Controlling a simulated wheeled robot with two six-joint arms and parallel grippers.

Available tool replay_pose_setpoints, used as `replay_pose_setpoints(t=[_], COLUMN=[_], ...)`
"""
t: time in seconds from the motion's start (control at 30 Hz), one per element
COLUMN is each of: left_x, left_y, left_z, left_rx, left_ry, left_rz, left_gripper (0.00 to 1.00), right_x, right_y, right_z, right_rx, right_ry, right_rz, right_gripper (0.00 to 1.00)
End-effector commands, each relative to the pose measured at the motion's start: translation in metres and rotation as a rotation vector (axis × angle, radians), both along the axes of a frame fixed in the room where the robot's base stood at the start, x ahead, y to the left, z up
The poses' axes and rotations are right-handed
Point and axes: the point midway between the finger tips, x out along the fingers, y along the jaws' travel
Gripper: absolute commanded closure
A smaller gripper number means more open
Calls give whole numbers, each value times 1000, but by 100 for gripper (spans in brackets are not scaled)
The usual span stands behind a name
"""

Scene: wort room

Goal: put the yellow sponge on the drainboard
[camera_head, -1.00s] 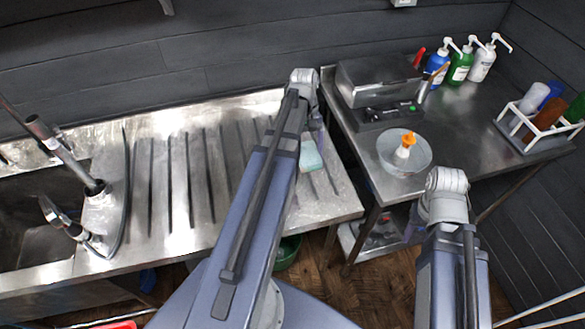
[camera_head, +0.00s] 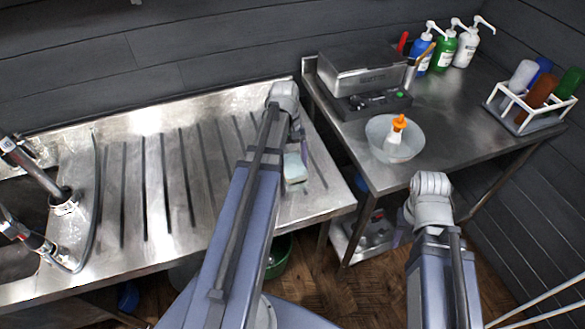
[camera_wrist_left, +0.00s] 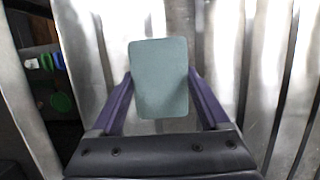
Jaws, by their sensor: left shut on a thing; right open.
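My left gripper (camera_head: 296,160) is shut on a sponge (camera_head: 294,172), with its fingers on either side of it. In the left wrist view the sponge (camera_wrist_left: 160,88) shows a flat grey-green face between the purple fingers; no clear yellow shows. The sponge is over the right end of the ribbed steel drainboard (camera_head: 205,215); whether it touches the surface I cannot tell. My right gripper (camera_head: 402,230) is mostly hidden behind its own arm, right of the drainboard and beside the side table. It is open, and I see nothing in it.
A sink tap (camera_head: 38,165) stands left of the drainboard. The side table (camera_head: 462,130) holds a bowl (camera_head: 378,128) with an orange-topped bottle, a steel box (camera_head: 360,72), pump bottles (camera_head: 443,50) and a white bottle rack (camera_head: 520,115). The drainboard's ribbed middle is clear.

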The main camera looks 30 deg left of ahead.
Motion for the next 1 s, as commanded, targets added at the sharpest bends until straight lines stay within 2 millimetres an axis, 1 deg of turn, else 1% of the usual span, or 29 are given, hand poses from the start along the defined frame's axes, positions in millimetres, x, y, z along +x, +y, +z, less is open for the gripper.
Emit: replay_pose_setpoints(t=[0.03, 0.23, 0.4, 0.43, 0.6, 0.87, 1.0], left_x=[0, 0, 0, 0, 0, 0, 0], left_y=[0, 0, 0, 0, 0, 0, 0], left_z=[-4, -1, -7, -5, -5, -4, 0], left_rx=[0, 0, 0, 0, 0, 0, 0], left_ry=[0, 0, 0, 0, 0, 0, 0], left_rz=[0, 0, 0, 0, 0, 0, 0], left_gripper=[73, 73, 73, 19, 0, 0, 0], right_x=[0, 0, 0, 0, 0, 0, 0], right_y=[0, 0, 0, 0, 0, 0, 0], right_z=[-4, -1, -7, -5, -5, -4, 0], right_rx=[0, 0, 0, 0, 0, 0, 0], right_ry=[0, 0, 0, 0, 0, 0, 0], right_rz=[0, 0, 0, 0, 0, 0, 0], right_gripper=[50, 50, 50, 50, 50, 50, 50])
